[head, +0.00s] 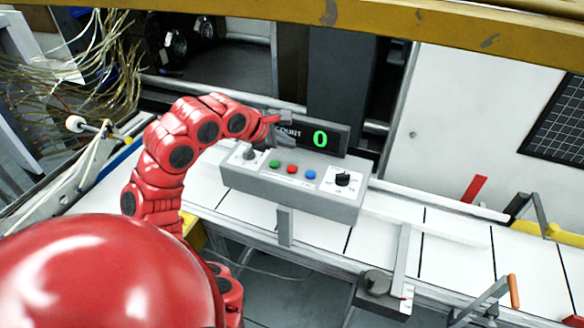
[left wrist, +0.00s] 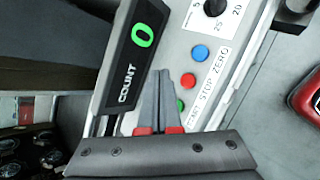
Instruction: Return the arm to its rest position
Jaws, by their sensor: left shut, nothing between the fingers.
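My left arm comes in from the left of the head view and bends over the grey control box (head: 300,192). My left gripper (head: 288,132) is shut and empty, in front of the left part of the count display (head: 338,137), partly covering it. In the left wrist view the closed fingers (left wrist: 160,78) lie over the panel beside the green button (left wrist: 180,105) and partly hide it. I cannot tell whether they touch the box. The display reads a green 0. My right gripper is not in view.
The panel has a red button (head: 292,169), a blue button (head: 310,174) and a black knob (head: 343,179). A white conveyor (head: 450,255) runs beneath. A yellow beam (head: 400,22) crosses above. Loose wires (head: 85,80) hang at the upper left. An orange-handled lever (head: 514,290) stands at lower right.

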